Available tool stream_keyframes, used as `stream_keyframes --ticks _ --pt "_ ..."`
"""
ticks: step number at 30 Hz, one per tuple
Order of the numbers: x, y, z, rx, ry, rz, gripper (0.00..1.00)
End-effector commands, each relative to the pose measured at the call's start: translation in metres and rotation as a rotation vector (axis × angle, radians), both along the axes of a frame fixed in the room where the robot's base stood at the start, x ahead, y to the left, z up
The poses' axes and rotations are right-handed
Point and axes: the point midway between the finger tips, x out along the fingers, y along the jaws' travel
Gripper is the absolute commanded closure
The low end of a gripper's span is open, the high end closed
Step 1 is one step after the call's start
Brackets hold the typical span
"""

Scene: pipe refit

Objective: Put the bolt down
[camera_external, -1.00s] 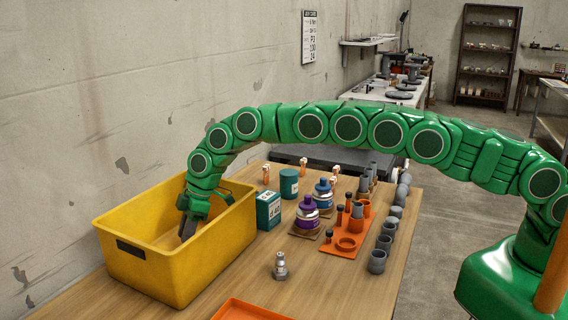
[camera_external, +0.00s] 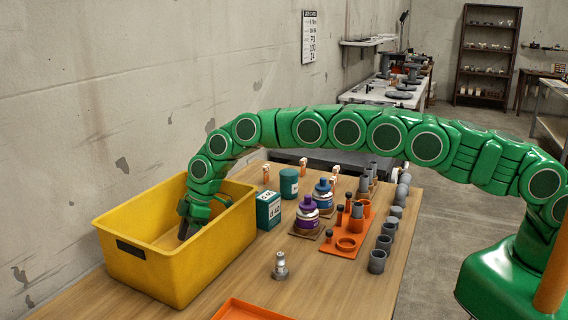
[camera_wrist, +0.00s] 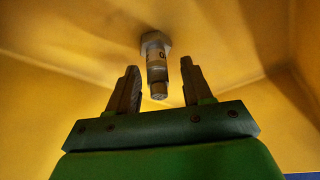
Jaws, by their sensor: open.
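The bolt (camera_wrist: 156,62) lies inside the yellow bin and shows in the wrist view as a pale metal piece with a wider hex end. It sits between and just beyond the tips of my gripper (camera_wrist: 160,76). The two fingers are apart, with a visible gap on each side of the bolt. In the external view my gripper (camera_external: 186,228) reaches down into the yellow bin (camera_external: 172,276), and the bin wall hides the bolt there.
A similar metal fitting (camera_external: 280,266) stands on the wooden table (camera_external: 325,289). A green box (camera_external: 268,210), purple bottle (camera_external: 307,213), orange tray (camera_external: 340,241) and several grey cups (camera_external: 377,262) stand right of the bin. The orange tray at the front edge (camera_external: 250,310) is partly cut off.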

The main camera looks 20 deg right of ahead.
Motion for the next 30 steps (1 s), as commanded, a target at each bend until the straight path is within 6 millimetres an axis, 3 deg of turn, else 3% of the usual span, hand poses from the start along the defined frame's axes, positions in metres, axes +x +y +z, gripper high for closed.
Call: stream_keyframes --ticks 11,30 --pt "0.003 -0.012 0.026 -0.001 0.001 -0.002 0.50" --pt "0.008 -0.042 0.101 0.001 -0.001 0.000 0.50"
